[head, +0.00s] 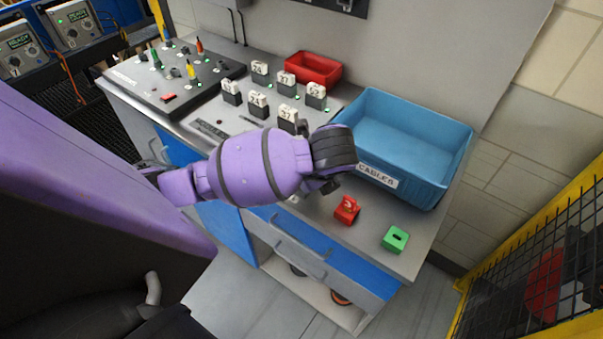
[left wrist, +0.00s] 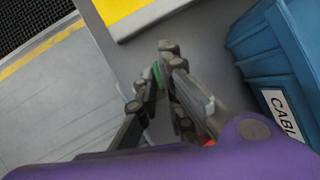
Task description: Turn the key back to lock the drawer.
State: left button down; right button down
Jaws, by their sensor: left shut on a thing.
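My left gripper (head: 328,186) reaches over the front of the workbench, its fingers mostly hidden under my own wrist in the head view. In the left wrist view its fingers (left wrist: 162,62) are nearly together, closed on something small. The key itself cannot be made out; the fingers and wrist cover that spot. The blue drawer front (head: 335,268) with its grey handle is below the bench top and looks closed. The lock is not clearly visible. My right gripper is in neither view.
A red block (head: 346,210) and a green slotted block (head: 395,238) sit on the bench near its front edge. A blue bin (head: 445,150) labelled CABLES stands behind them. A red tray (head: 313,68) and several numbered tags stand farther back. A yellow mesh fence (head: 520,260) is at right.

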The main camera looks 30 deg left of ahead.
pick_arm(q)
jog(key=shift+w+d, duration=0.1)
jog(key=shift+d, duration=0.1)
jog(key=shift+r+n, duration=0.1)
jog(key=shift+n, duration=0.2)
jog(key=shift+n+g+y, duration=0.4)
jog(key=shift+n+g, duration=0.3)
jog(key=shift+n, duration=0.6)
jog(key=c, duration=1.8)
grip_release()
jog(key=v, duration=1.1)
jog(key=shift+d+r, duration=0.2)
jog(key=shift+r, duration=0.15)
